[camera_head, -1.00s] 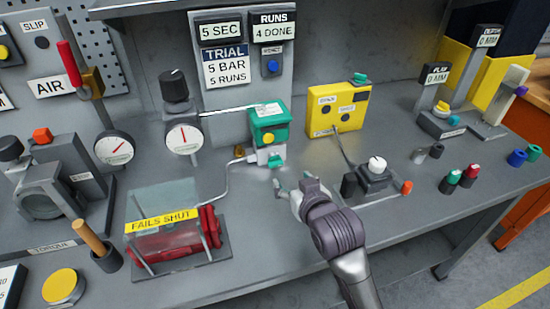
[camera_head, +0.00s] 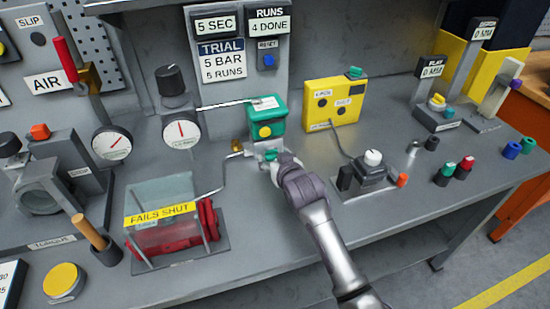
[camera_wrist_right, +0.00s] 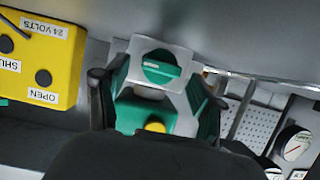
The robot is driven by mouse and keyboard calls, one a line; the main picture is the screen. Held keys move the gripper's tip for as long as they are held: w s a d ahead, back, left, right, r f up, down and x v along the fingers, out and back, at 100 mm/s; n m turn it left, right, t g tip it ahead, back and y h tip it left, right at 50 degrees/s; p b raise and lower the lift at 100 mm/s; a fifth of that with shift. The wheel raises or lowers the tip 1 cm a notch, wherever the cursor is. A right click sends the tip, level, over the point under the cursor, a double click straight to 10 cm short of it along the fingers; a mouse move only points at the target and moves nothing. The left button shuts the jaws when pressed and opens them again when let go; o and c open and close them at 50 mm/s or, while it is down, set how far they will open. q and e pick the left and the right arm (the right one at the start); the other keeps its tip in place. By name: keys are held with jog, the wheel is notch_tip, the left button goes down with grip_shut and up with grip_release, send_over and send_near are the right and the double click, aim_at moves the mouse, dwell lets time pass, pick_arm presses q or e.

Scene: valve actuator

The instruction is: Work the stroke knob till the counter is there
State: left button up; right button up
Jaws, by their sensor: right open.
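The actuator has a green box (camera_head: 266,118) with a yellow button on its front, above a pale body. A small green knob (camera_head: 271,155) is low on its front. In the right wrist view this green knob (camera_wrist_right: 162,68) sits on a white plate with a pale line across it. The RUNS counter (camera_head: 271,24) reads 4 DONE. My right gripper (camera_head: 270,163) is open at the actuator's lower front. My left gripper is out of view.
A trial sign (camera_head: 222,62) reads 5 BAR, 5 RUNS. A yellow switch box (camera_head: 332,101) stands right of the actuator. A white-knobbed control box (camera_head: 372,170) stands on the right.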

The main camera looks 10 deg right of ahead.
jog(key=shift+c, duration=1.3)
jog(key=c, duration=0.9)
jog(key=shift+a+r+n+h+p, duration=0.1)
jog(key=shift+n+h+p, duration=0.3)
jog(key=shift+n+p, duration=0.15)
jog(key=shift+s+a+n+h+p, duration=0.15)
jog(key=shift+n+h+p, duration=0.15)
jog(key=shift+n, duration=0.15)
jog(key=shift+n+h, duration=0.4)
jog(key=shift+n, duration=0.1)
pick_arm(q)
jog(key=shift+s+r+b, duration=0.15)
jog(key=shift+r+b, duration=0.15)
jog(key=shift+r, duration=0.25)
pick_arm(e)
jog(key=shift+a+f+n+t+h, duration=0.25)
jog(key=shift+n+t+h, duration=0.15)
jog(key=shift+n, duration=0.4)
